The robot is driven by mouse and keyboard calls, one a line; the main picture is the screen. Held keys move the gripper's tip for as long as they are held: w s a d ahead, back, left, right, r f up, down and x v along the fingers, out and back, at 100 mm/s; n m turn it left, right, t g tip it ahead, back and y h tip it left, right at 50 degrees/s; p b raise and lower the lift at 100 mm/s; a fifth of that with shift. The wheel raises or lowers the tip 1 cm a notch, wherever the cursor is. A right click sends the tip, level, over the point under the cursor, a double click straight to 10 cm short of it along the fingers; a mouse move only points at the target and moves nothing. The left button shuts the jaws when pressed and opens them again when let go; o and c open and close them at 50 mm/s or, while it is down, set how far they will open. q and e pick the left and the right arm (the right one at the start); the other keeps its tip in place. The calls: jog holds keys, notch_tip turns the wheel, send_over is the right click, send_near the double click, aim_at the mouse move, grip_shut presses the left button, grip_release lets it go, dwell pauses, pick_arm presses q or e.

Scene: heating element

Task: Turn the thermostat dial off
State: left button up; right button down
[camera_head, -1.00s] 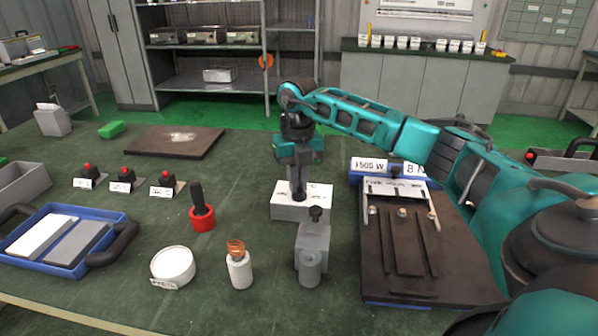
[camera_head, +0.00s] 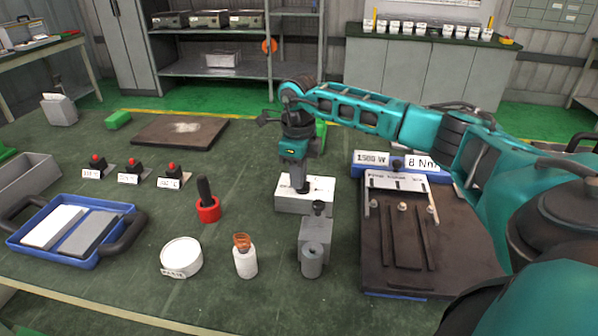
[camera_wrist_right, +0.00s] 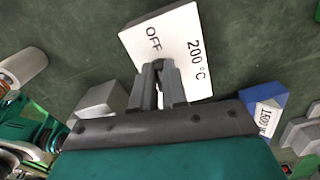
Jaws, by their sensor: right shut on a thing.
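The thermostat is a white box (camera_head: 318,203) on the green bench, in the middle of the head view. In the right wrist view its white top (camera_wrist_right: 185,40) carries the labels "OFF" and "200 °C". My right gripper (camera_head: 298,186) points straight down onto the top of the box. In the wrist view its two fingers (camera_wrist_right: 158,88) are close together over the top, shut on the dial. The dial is mostly hidden by the fingers, so I cannot tell exactly where it points. My left gripper is not in view.
A grey block (camera_head: 314,240) stands just in front of the thermostat. A dark plate (camera_head: 408,270) with a "1500 W" label lies to the right. A white bottle (camera_head: 245,262), a round white tin (camera_head: 181,257) and a red-based black handle (camera_head: 207,210) stand to the left.

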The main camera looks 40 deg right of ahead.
jog(key=shift+n, duration=1)
jog(key=c, duration=1.2)
grip_release()
jog(key=shift+o, duration=0.2)
notch_tip(320, 180, up, 13)
jog(key=shift+s+a, duration=0.1)
